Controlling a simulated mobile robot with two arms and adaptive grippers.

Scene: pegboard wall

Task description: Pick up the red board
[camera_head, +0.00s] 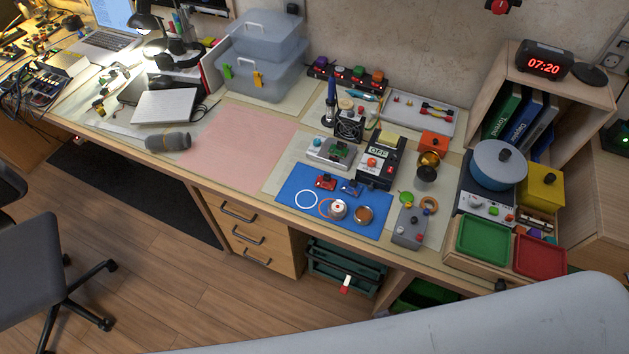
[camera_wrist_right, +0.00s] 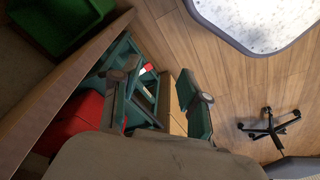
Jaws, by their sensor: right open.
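A small red board (camera_head: 325,182) lies on the blue mat (camera_head: 290,205) on the workbench, to the left of a small blue board (camera_head: 350,188). No gripper is near it in the head view. My right gripper (camera_wrist_right: 160,95) shows in the right wrist view with its two fingers spread apart and nothing between them. It is away from the red board, which does not show in that view. My left gripper is not in view.
A silver knob-like part (camera_head: 338,209) and a copper-coloured round part (camera_head: 364,214) sit on the mat. A black OFF box (camera_head: 380,160) stands behind it. Red tray (camera_head: 540,257) and green tray (camera_head: 484,240) are at right. The pink mat (camera_head: 240,145) is clear.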

